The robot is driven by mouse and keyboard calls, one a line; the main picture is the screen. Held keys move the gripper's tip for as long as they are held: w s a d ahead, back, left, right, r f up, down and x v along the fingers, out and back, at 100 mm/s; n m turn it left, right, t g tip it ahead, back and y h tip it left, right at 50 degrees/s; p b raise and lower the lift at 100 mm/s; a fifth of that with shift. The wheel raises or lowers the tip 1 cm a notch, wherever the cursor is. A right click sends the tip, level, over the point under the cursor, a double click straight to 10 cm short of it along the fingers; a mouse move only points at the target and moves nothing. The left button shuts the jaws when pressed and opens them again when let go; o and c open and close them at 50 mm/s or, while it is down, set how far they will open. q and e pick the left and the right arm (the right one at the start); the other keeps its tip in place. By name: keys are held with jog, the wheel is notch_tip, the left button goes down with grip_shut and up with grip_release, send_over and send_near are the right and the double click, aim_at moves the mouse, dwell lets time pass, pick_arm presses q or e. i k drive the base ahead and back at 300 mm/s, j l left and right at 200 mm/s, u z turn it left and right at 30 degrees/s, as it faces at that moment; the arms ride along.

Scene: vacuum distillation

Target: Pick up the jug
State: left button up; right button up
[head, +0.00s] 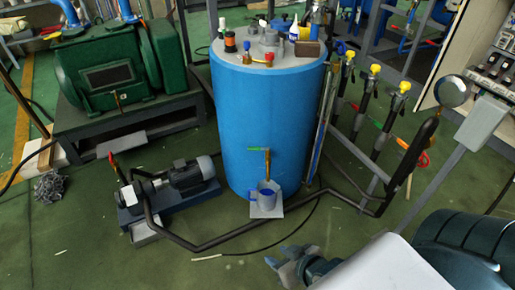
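My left gripper is out of view.
A motor pump (188,178) stands left of the jug. A dark pipe (240,232) runs low across the floor in front of the plate and rises at the right. Valves with yellow tops (375,69) stand right of the tank. Green floor (120,255) is open at lower left.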

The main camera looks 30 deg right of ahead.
aim_at(266, 192)
jog(key=j+z, duration=0.15)
jog(key=z, duration=0.95)
jog(key=l, duration=0.35)
